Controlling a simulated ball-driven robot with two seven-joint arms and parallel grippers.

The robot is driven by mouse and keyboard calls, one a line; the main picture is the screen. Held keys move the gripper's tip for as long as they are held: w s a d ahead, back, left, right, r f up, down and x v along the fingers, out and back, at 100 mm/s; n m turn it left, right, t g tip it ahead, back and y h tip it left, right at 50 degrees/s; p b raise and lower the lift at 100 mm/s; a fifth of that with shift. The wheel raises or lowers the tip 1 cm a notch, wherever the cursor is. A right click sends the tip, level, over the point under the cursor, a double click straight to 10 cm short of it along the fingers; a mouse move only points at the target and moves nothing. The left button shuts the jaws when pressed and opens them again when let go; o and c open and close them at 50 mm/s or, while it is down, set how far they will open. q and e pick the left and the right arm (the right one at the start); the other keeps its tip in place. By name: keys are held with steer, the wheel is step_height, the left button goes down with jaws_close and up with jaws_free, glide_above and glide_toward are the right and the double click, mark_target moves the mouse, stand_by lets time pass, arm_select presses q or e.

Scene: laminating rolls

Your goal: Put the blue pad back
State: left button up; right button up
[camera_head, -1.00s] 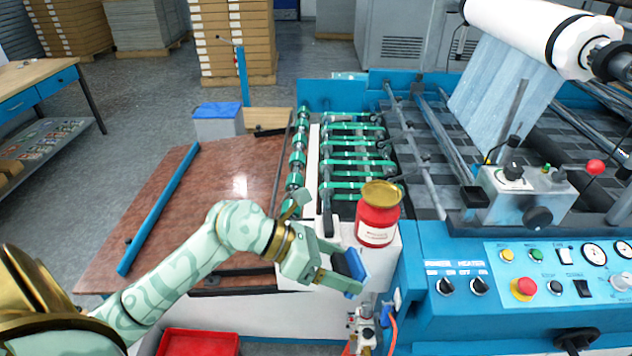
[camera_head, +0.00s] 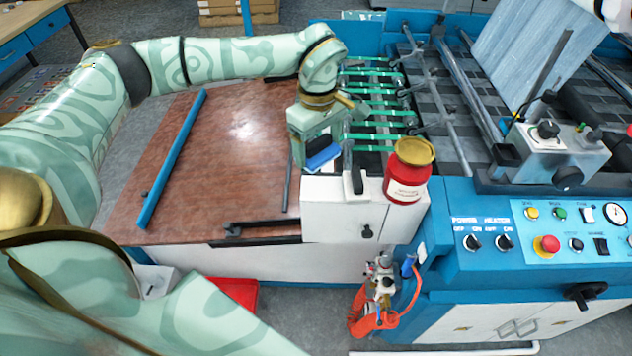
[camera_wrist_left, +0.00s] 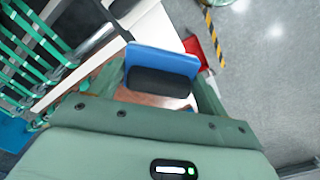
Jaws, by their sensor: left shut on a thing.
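My left gripper (camera_head: 322,150) is shut on the blue pad (camera_head: 322,158), a small blue block with a dark part. In the head view the gripper points down, with the pad near the left end of the white cabinet top (camera_head: 318,190). I cannot tell whether the pad touches the top. In the left wrist view the pad (camera_wrist_left: 165,60) sits between the two fingers, its black part (camera_wrist_left: 158,82) nearest the palm. My right gripper is not in view.
A red jar with a gold lid (camera_head: 408,170) stands on the cabinet's right end, right of the pad. A black handle-like piece (camera_head: 354,175) stands between them. The brown board (camera_head: 225,180) lies left, with a blue bar (camera_head: 172,160). A red bin (camera_head: 238,291) is below.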

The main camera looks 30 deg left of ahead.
arm_select(q)
glide_above(317, 186)
step_height(317, 186, down, 7)
steer(key=shift+r+b, duration=0.15)
steer(key=shift+b, duration=0.2)
step_height(317, 186, down, 3)
steer(key=shift+f, duration=0.1)
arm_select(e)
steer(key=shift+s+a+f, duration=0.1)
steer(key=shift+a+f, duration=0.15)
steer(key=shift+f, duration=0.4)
arm_select(q)
steer(key=o, duration=0.9)
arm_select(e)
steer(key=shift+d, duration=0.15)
arm_select(q)
step_height(317, 186, up, 12)
steer(key=shift+f+p, duration=0.25)
steer(key=shift+p, duration=0.25)
steer(key=shift+r, duration=0.4)
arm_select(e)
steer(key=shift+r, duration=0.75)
